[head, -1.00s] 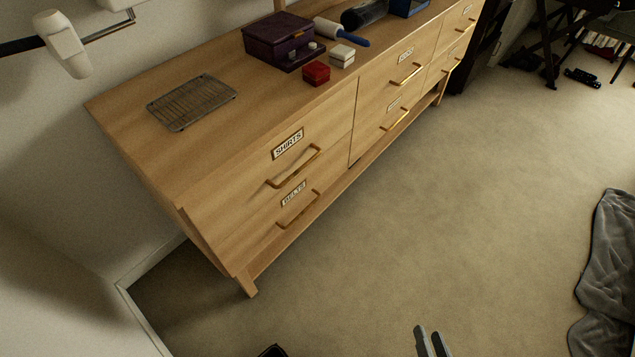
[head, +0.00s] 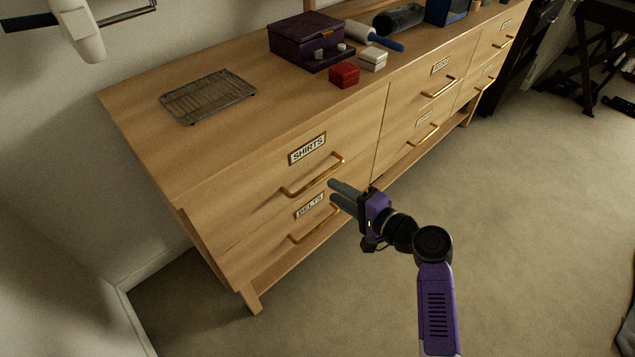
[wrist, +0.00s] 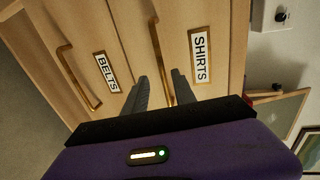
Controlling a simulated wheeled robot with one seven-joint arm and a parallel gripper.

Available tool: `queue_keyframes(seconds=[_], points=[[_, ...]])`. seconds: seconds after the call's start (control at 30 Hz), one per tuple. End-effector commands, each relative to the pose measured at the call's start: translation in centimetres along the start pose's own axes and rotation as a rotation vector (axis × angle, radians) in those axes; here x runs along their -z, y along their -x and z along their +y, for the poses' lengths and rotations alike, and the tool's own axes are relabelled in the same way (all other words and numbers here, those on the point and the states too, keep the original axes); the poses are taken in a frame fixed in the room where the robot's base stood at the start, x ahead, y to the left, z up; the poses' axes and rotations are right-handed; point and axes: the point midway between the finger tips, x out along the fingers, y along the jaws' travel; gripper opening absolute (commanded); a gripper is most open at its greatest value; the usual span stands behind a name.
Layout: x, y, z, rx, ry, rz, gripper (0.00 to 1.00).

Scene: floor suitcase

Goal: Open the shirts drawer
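The shirts drawer (head: 250,185) is the upper left drawer of the wooden dresser and is closed. Its label reads SHIRTS, and a gold bar handle (head: 312,178) crosses its front. In the wrist view the shirts handle (wrist: 157,45) runs down toward the gap between the fingers (wrist: 160,84). I cannot tell how far the fingertips are from the handle, but they do not appear to grip it.
The closed belts drawer with its gold handle (head: 315,226) is directly below. A wire rack (head: 208,97), purple box (head: 305,40), red box (head: 344,75) and white box (head: 373,60) stand on the dresser top.

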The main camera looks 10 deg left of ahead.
Motion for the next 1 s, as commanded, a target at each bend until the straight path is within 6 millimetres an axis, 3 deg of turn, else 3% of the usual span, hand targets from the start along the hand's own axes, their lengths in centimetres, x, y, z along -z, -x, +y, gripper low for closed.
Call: queue_keyframes(seconds=[0.5, 0.93, 1.0], points=[[-0.1, -6.8, -0.2, 0.005, -0.003, -0.007, 0.32], [0.0, -7.9, -0.3, 0.004, -0.003, -0.004, 0.32], [-0.1, -7.8, -0.3, 0.004, -0.003, -0.004, 0.20]])
